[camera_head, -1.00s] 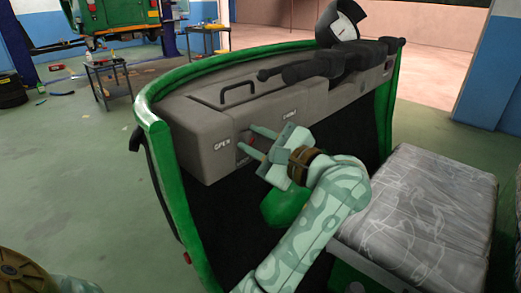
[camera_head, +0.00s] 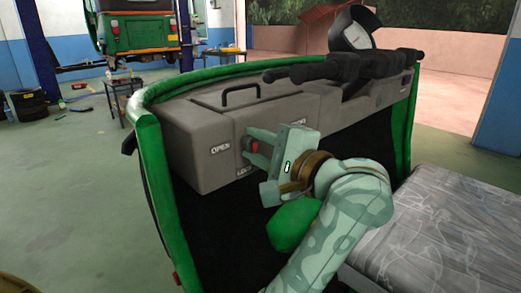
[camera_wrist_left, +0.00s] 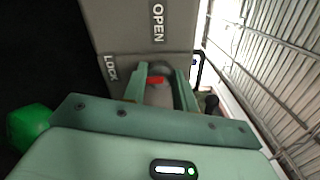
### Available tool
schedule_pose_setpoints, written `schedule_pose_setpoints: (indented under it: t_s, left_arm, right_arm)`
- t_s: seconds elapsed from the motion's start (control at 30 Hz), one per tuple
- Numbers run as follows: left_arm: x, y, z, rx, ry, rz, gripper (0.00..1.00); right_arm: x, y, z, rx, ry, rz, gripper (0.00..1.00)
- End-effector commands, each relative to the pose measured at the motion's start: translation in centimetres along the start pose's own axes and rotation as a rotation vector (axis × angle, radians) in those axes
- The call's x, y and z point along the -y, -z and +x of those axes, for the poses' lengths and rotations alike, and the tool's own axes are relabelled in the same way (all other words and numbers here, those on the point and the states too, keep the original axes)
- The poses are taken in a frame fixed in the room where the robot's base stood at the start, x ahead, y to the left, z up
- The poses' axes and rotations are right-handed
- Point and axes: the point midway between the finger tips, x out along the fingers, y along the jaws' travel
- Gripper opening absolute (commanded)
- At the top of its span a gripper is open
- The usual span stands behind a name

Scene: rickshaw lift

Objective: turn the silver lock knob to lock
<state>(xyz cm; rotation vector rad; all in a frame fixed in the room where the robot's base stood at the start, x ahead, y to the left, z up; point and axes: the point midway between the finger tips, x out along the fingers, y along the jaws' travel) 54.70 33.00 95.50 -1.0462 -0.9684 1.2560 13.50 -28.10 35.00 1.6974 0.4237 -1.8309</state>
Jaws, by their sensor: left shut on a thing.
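The silver lock knob (camera_wrist_left: 160,96) sits on the grey dashboard box (camera_head: 190,120), with a red mark on it. In the head view only a reddish bit of it shows between my fingers. My left gripper (camera_head: 249,147) is at the front face of the box, its two fingers on either side of the knob and shut on it. It also shows in the left wrist view (camera_wrist_left: 160,78). The OPEN label (camera_wrist_left: 158,22) and the LOCK label (camera_wrist_left: 110,68) are beside the knob. My right gripper is not in view.
Black handlebars (camera_head: 340,66) and a round gauge (camera_head: 355,36) rise at the right of the box. A black handle (camera_head: 240,92) is on its lid. A green rim (camera_head: 150,150) edges the box's left, and a grey seat (camera_head: 430,235) lies at lower right.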

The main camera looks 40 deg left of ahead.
Motion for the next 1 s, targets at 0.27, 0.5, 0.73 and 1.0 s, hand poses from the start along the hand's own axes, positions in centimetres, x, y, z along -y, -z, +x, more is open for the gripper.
schedule_pose_setpoints:
  t_s: [0.27,0.5,0.73,1.0]
  left_arm:
    - [-0.2,0.1,-0.1,-0.004,-0.005,-0.012,0.05]
    - [-0.3,0.1,-0.1,-0.004,-0.005,-0.011,0.39]
    - [-0.1,0.1,0.0,-0.002,-0.003,-0.011,0.5]
    - [0.1,0.0,-1.7,-0.005,-0.004,-0.012,0.5]
  right_arm:
    - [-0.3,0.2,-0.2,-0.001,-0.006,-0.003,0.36]
    - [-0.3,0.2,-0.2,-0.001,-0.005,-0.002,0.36]
    - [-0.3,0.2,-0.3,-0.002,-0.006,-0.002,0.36]
    - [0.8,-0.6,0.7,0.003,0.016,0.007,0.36]
